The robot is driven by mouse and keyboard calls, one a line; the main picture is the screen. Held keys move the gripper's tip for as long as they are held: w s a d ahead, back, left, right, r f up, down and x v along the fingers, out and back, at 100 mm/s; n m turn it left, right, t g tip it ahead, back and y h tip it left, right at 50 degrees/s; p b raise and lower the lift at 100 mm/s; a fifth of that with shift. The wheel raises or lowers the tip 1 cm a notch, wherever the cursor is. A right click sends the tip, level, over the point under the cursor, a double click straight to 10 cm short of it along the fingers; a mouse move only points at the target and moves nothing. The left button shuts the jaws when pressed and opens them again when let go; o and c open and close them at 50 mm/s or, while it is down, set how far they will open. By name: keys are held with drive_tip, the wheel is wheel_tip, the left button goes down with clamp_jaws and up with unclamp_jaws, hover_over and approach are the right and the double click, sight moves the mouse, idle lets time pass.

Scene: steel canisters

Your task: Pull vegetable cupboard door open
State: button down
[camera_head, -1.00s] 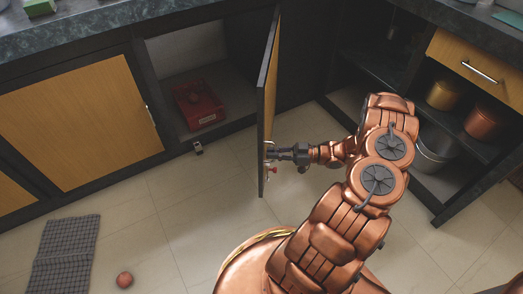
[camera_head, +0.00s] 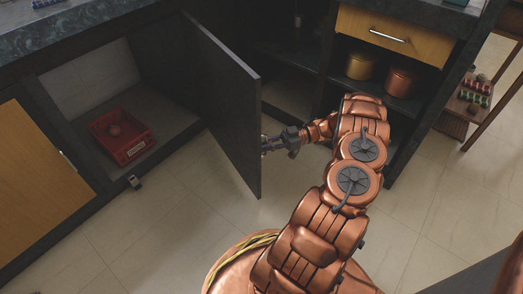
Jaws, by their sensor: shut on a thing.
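The cupboard door (camera_head: 222,95) stands wide open, swung out from the dark cabinet frame. Its dark inner face is towards the camera. My gripper (camera_head: 266,144) is at the door's outer side near its free edge, shut on the door handle, which is mostly hidden behind the door edge and the fingers. Inside the open cupboard (camera_head: 82,65), a red crate (camera_head: 130,152) with a small label holds a round reddish vegetable.
A closed wooden door (camera_head: 35,180) is at the left. Open shelves to the right hold a gold pot (camera_head: 361,66) and a copper pot (camera_head: 400,82), below a drawer (camera_head: 392,36). A small rack (camera_head: 476,95) stands far right. The tiled floor (camera_head: 165,235) in front is clear.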

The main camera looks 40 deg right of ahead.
drive_tip(key=shift+s+d, duration=0.2)
drive_tip(key=shift+d, duration=0.1)
drive_tip(key=c, duration=1.5)
unclamp_jaws()
